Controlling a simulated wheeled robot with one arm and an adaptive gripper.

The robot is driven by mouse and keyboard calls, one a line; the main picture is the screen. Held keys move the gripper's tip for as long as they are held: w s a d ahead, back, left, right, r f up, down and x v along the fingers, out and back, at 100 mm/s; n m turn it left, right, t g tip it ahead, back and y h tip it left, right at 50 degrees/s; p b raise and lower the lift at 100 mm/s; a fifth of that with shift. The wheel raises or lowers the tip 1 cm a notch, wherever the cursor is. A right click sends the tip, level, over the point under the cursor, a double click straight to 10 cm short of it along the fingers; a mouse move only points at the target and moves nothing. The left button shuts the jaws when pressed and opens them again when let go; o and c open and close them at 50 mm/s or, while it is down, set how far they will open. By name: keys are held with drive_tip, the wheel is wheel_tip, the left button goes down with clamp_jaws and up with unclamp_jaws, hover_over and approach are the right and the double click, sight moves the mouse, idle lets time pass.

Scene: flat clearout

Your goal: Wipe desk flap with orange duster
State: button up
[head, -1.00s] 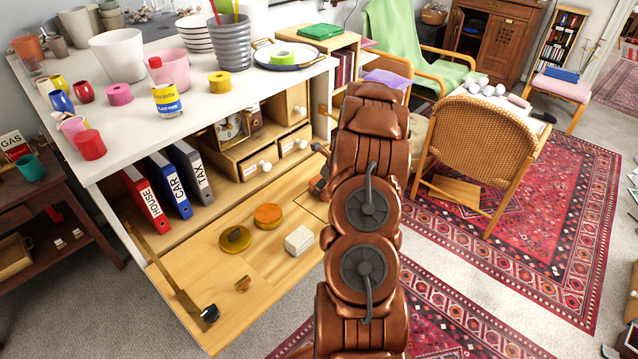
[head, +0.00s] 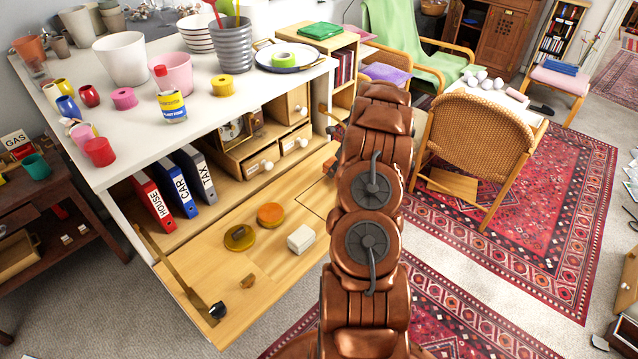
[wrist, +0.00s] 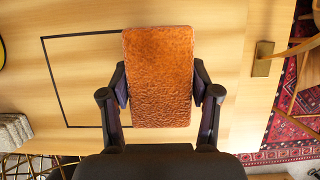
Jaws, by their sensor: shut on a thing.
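The orange duster (wrist: 158,78) is a flat rectangular pad with a rough face. My gripper (wrist: 160,88) is shut on it, one dark finger pressed to each long side. The duster is over the wooden desk flap (wrist: 215,60) and covers the right part of a black rectangular outline (wrist: 80,36) there. I cannot tell whether it touches the flap. In the head view the lowered flap (head: 215,275) shows left of my arm, which hides most of the gripper and duster.
On the flap are an olive round tin (head: 239,238), an orange round tin (head: 270,214), a pale block (head: 301,239) and a small brown piece (head: 247,281). Binders (head: 176,186) stand behind. A wicker chair (head: 478,125) stands to the right.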

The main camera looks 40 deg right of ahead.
drive_tip(key=shift+r+p, duration=1.55)
drive_tip(key=shift+r, duration=0.95)
drive_tip(key=shift+a, duration=0.1)
